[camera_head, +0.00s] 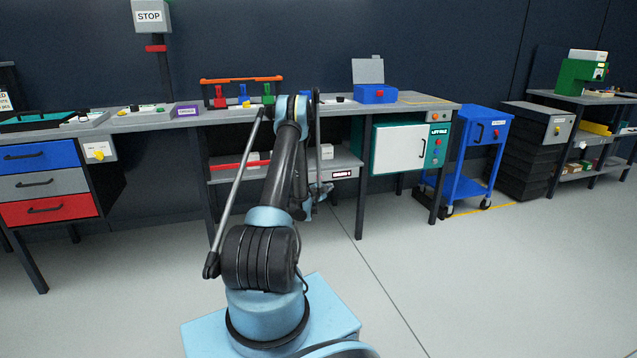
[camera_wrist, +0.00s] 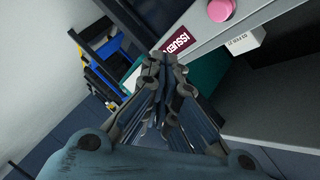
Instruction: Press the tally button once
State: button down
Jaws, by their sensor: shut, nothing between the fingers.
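A round pink button (camera_wrist: 220,10) sits on a light grey panel edge at the top of the wrist view, next to a maroon label reading "ISSUED" (camera_wrist: 180,44). It is the likely tally button. In the head view a dark label (camera_head: 343,173) shows on the lower shelf's front edge, and I cannot make out the button there. My gripper (camera_wrist: 152,62) is shut and empty, its fingertips below and left of the button in the wrist view. The fingertips appear apart from the button. In the head view my gripper (camera_head: 319,190) is by the lower shelf.
A small white tag (camera_wrist: 246,40) hangs below the panel edge. The long workbench (camera_head: 225,115) stands above the shelf, with a table leg (camera_head: 362,190) close on the right. A teal cabinet with a white door (camera_head: 400,148) stands further right. Open floor lies in front.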

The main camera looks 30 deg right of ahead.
aim_at(321, 179)
jog(key=shift+w, duration=0.1)
jog(key=w+d, duration=0.2)
jog(key=w, duration=0.6)
jog(key=shift+w, duration=0.2)
dwell(0.3)
jog(key=shift+w+d, duration=0.1)
jog(key=shift+w, duration=0.1)
dwell(1.3)
jog(key=shift+w+r, duration=0.1)
jog(key=shift+w, duration=0.05)
jog(key=shift+w+d, duration=0.15)
jog(key=shift+w, duration=0.35)
dwell(0.9)
jog(key=shift+s, duration=0.1)
dwell(0.4)
jog(key=shift+s+a, duration=0.25)
jog(key=shift+s, duration=0.55)
jog(key=shift+s+a, duration=0.2)
jog(key=shift+s, duration=0.6)
jog(key=shift+s+a, duration=0.15)
jog(key=shift+s, duration=0.7)
jog(key=shift+s+a, duration=0.2)
jog(key=shift+s, duration=0.6)
